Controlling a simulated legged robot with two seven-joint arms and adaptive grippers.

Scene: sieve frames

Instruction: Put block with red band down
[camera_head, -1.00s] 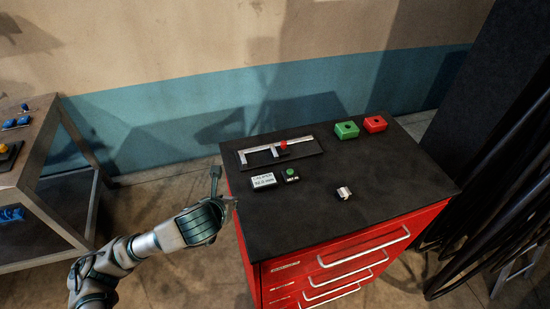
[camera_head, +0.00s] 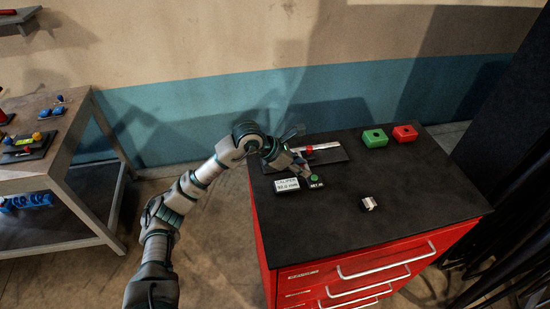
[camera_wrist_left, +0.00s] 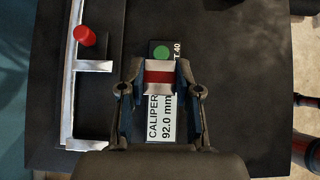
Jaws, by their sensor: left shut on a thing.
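The block with red band (camera_wrist_left: 159,78), silver with a red stripe across it, is between the fingers of my left gripper (camera_wrist_left: 160,90) in the left wrist view. The gripper is shut on it. In the head view my left gripper (camera_head: 303,172) is over the left part of the black top of the red cabinet (camera_head: 420,185), by the caliper and its display. The held block cannot be made out in the head view. I cannot tell how high it is above the top. My right gripper is not in view.
The caliper (camera_head: 325,146) with a red knob lies behind. Its display (camera_head: 286,186) and a green button (camera_head: 315,178) are beneath my gripper. A small silver block (camera_head: 368,204) stands to the right. Green (camera_head: 375,138) and red (camera_head: 404,133) boxes stand at the back. The front right is clear.

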